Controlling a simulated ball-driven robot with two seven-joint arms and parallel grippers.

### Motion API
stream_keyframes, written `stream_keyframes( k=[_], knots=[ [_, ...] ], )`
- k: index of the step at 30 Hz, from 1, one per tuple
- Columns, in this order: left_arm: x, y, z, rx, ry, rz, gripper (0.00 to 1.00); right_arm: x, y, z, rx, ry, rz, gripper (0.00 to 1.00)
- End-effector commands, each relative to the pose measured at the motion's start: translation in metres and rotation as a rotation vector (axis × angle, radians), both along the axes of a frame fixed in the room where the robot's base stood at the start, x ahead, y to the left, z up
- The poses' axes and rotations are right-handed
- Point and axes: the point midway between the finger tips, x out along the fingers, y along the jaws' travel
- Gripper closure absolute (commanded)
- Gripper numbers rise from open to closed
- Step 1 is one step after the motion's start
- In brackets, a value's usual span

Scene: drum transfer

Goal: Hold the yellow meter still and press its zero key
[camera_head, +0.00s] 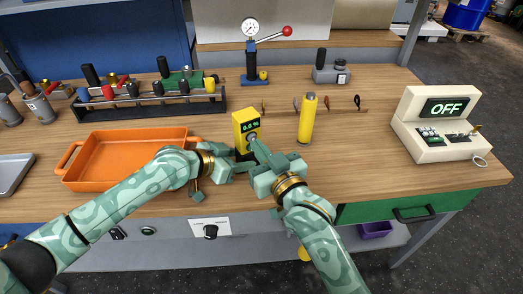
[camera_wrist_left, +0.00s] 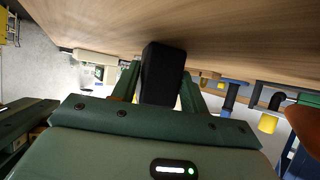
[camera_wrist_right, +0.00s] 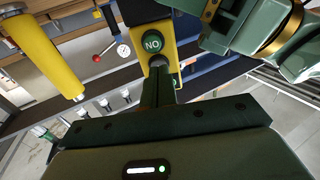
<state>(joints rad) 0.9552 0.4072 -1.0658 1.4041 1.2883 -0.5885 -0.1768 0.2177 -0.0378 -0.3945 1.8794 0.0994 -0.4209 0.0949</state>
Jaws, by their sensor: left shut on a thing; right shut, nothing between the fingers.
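The yellow meter (camera_head: 247,119) stands upright near the middle of the bench, its small screen lit with green digits that seem to read 0.6 %. My left gripper (camera_head: 240,163) is shut on its black lower part, which shows as a black block (camera_wrist_left: 163,75) between the fingers in the left wrist view. My right gripper (camera_head: 256,146) is shut and empty, its tips at the meter's front. Contact cannot be told.
A yellow cylinder (camera_head: 306,119) stands just right of the meter. An orange tray (camera_head: 182,133) lies left, with a tool rack (camera_head: 150,111) behind it. A gauge press (camera_head: 250,62) stands behind. A cream box reading OFF (camera_head: 437,143) stands right, with bare bench before it.

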Motion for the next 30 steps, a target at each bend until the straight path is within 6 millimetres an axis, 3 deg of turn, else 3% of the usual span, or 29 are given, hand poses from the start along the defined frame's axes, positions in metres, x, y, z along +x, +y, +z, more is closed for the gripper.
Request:
stream_keyframes(
  k=[19, 30],
  knots=[
    [0.000, 0.000, 0.000, 0.001, 0.001, 0.000, 0.79, 0.009, 0.004, 0.000, 0.000, 0.000, 0.000, 1.00],
    [0.000, 0.000, 0.000, 0.000, 0.002, 0.000, 0.79, -0.020, -0.008, 0.000, 0.001, 0.000, 0.000, 1.00]
  ],
)
